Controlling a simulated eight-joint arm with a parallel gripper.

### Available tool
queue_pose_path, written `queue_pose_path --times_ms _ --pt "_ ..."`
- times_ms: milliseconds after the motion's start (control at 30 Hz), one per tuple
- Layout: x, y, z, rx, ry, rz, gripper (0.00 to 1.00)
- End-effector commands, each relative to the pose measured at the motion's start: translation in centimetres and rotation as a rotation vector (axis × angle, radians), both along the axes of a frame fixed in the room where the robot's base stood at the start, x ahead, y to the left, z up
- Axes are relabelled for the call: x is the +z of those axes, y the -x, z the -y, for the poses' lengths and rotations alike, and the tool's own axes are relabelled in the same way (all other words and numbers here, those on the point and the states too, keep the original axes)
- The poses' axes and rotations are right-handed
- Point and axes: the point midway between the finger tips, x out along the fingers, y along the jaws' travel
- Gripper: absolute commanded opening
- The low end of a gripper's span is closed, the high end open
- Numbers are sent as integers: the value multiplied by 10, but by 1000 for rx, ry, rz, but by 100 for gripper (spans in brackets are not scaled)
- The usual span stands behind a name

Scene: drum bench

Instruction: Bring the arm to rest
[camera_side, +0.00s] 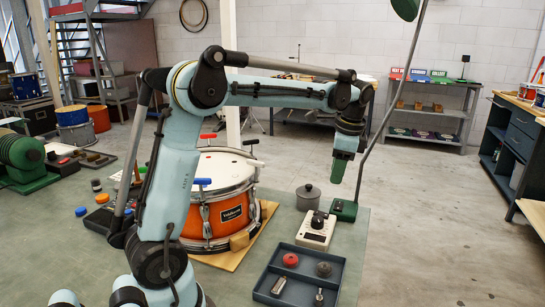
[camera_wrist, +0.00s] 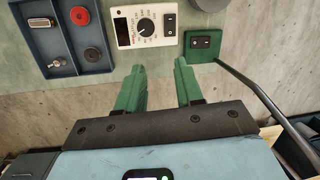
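My gripper (camera_side: 342,165) hangs in the air above the right edge of the green bench, pointing down. In the wrist view its two green fingers (camera_wrist: 160,88) stand apart with nothing between them, so it is open and empty. Below and ahead of it lie a white dial box (camera_wrist: 144,24) and a green switch box (camera_wrist: 202,44). The dial box also shows in the side view (camera_side: 316,231), as does the switch box (camera_side: 343,210). My gripper touches none of these.
An orange drum (camera_side: 227,213) stands on a wooden board left of the gripper. A dark blue tray (camera_side: 265,284) with knobs and small metal parts lies at the front. A grey lidded pot (camera_side: 308,197) and a lamp arm (camera_side: 382,120) are close by. Open floor lies to the right.

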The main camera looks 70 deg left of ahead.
Motion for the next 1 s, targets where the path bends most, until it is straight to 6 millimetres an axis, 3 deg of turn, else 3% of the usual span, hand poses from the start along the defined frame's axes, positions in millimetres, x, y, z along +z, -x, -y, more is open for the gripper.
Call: queue_pose_path --times_ms 367,700,1000 --pt "10 57 70 232 75 327 36" --pt "-15 112 118 454 246 575 36" --pt "-36 134 137 571 360 677 36"
